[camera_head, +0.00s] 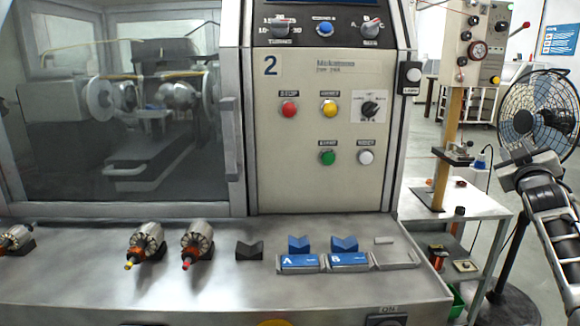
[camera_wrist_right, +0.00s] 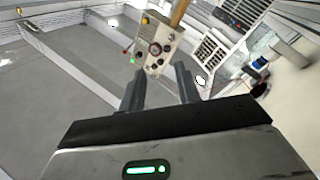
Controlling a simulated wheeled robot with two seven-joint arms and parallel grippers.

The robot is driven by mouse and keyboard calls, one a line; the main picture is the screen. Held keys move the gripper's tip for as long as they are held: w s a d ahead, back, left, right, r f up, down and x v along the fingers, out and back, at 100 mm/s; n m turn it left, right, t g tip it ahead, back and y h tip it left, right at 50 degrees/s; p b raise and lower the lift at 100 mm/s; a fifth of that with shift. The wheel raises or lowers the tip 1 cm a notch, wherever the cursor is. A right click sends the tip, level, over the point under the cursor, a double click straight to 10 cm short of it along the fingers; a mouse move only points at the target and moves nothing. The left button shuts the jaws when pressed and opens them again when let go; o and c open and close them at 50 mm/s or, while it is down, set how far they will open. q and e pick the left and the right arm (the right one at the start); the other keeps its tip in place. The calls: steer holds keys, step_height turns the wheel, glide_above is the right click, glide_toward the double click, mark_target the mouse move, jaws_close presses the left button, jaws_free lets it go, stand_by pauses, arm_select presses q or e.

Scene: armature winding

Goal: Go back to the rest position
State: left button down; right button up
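My right gripper (camera_head: 522,150) is raised at the right side of the head view, in front of the black fan and clear of the machine. In the right wrist view its two dark fingers (camera_wrist_right: 159,86) stand apart with nothing between them, so it is open and empty. My left gripper and left arm are not in the head view. Several armatures lie on the machine's front shelf, among them one with a yellow tip (camera_head: 146,243) and one with a red tip (camera_head: 197,240). Neither is touched by a gripper.
A black V-block (camera_head: 249,250) and blue V-blocks (camera_head: 344,243) with A and B labels sit on the shelf (camera_head: 80,285). The winding machine's window (camera_head: 130,110) is at left. A fan (camera_head: 540,105) and a side table (camera_head: 470,203) stand at right.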

steer(key=s+a+f+m+g+y, duration=0.15)
steer(key=a+f, duration=0.25)
steer(key=f, duration=0.6)
steer(key=s+a+f+g+y, duration=0.1)
steer(key=a+f+g+y, duration=0.1)
steer(key=a+f, duration=0.5)
steer(key=s+a+f+n+g+y, duration=0.1)
steer(key=s+a+f, duration=0.3)
steer(key=f, duration=0.3)
steer(key=s+a+f+n+g+y, duration=0.1)
steer(key=s+a+f+y, duration=0.1)
steer(key=s+a+f, duration=0.45)
steer(key=s+a+f+g+y, duration=0.1)
steer(key=s+a+f, duration=0.2)
steer(key=s, duration=0.6)
steer(key=s+a+f+g+y, duration=0.1)
steer(key=s+a+f, duration=0.2)
steer(key=s+a, duration=0.4)
steer(key=s+a+f+g+y, duration=0.1)
steer(key=s+a+f, duration=0.3)
steer(key=s, duration=0.7)
steer(key=shift+a+y, duration=0.55)
steer(key=shift+a, duration=0.3)
